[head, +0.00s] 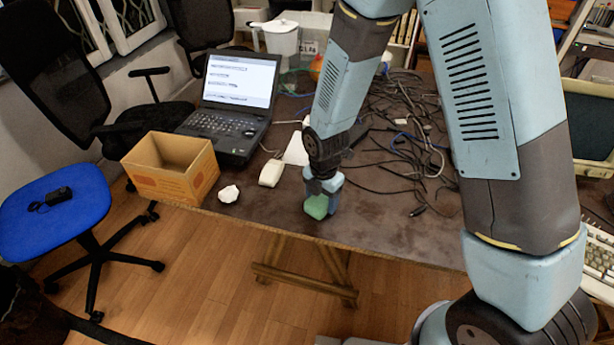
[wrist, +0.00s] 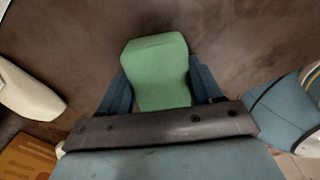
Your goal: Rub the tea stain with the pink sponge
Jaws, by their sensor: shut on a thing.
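My gripper (head: 323,190) is over the front part of the dark brown table (head: 375,222) and is shut on a green sponge (head: 317,207). In the wrist view the green sponge (wrist: 157,75) sits between the two blue fingers of my gripper (wrist: 160,90). The sponge is at or just above the tabletop; I cannot tell whether it touches. The sponge I see is green; I see no pink one. I cannot make out a distinct tea stain; the tabletop has uneven, blotchy brown patches.
Left of my gripper are a white mouse (head: 271,173), a crumpled white paper (head: 229,193), an open cardboard box (head: 172,168) and a laptop (head: 236,105). Tangled black cables (head: 405,130) cover the table's back right. The front right of the tabletop is mostly clear.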

